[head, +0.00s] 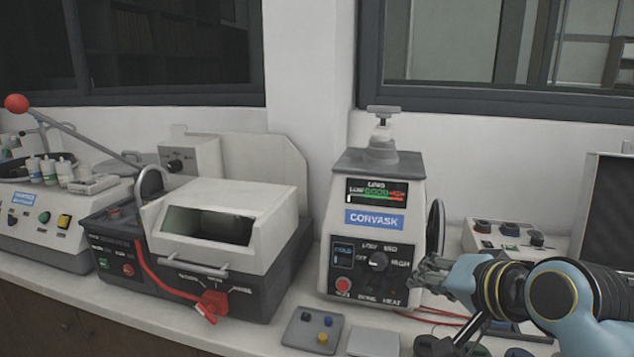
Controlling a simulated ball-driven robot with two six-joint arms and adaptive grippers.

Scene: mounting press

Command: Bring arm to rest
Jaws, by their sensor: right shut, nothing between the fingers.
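My right gripper (432,272) is shut and empty at the right of the mounting press (378,225). Its fingertips are close to the lower right edge of the press front; whether they touch it I cannot tell. My right arm comes in from the right edge. The press is a light grey box with a dark top, a metal piece on top, a coloured gauge, a blue CORVASK label, a black knob (378,262) and a red button (343,284). My left gripper is not in view.
A cutting machine (206,230) with a hood and red lever stands left of the press. A polisher (42,222) is at far left. A small tray (311,331) with coloured pieces lies in front. Red cables and a control box (502,240) are near my arm.

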